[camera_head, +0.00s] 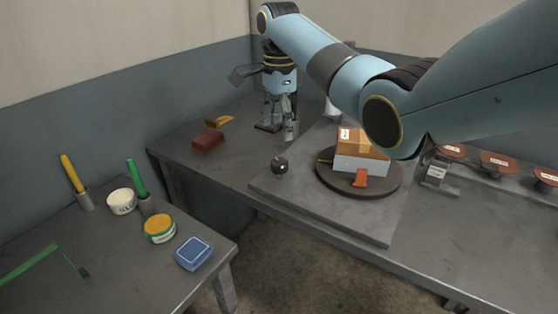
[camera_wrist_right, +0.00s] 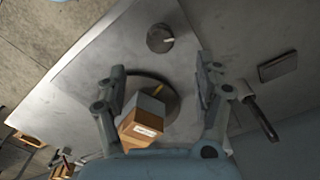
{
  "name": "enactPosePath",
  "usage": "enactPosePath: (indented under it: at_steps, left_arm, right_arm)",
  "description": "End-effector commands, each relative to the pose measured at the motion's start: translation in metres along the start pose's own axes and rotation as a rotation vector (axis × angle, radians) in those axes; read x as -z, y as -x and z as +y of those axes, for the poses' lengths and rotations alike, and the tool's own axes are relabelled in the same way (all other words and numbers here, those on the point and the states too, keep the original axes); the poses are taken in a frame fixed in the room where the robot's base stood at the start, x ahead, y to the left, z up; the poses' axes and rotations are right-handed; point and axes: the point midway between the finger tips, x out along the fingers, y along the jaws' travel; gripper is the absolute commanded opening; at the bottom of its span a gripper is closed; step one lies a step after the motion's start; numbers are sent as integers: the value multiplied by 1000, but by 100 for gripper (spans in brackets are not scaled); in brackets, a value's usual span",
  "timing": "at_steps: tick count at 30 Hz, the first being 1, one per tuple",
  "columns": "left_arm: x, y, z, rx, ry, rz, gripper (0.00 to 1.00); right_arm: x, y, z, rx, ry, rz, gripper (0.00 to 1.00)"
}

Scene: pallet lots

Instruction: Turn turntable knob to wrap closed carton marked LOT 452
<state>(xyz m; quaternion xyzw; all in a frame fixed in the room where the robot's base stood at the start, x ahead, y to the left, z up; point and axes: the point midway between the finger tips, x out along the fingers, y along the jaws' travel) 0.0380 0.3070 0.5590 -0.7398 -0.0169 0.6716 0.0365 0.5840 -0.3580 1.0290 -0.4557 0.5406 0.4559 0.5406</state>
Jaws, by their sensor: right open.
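A brown carton (camera_head: 365,140) with a pale lower part and a white label sits on the dark round turntable (camera_head: 386,184); I cannot read its lot number. The carton (camera_wrist_right: 142,122) also shows in the right wrist view, between my open fingers but farther off. A dark round knob (camera_head: 279,166) stands on the grey base plate left of the turntable; the wrist view shows the knob (camera_wrist_right: 160,38) with a white pointer mark. My right gripper (camera_head: 280,124) is open and empty, behind the knob in the head view and apart from it. My left gripper is out of view.
A dark red block (camera_head: 208,140) and a yellow-brown item (camera_head: 219,121) lie at the left of the bench. Red-topped stands (camera_head: 498,160) line its right side. A nearer table holds pots, a blue box (camera_head: 193,253) and green and yellow sticks.

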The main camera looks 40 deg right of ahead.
Motion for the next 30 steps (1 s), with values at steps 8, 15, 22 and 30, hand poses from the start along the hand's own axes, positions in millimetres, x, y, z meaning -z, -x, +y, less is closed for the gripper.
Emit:
enactPosePath:
  at_steps: [8,15,22,30]
  left_arm:
    - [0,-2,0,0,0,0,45]
    - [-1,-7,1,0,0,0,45]
    - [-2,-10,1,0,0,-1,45]
    - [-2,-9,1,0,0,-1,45]
  right_arm:
    - [0,-46,1,-5,-4,0,69]
    - [0,-89,1,-2,-3,0,69]
    - [0,-105,0,1,-1,0,69]
    - [0,-106,0,1,-1,0,66]
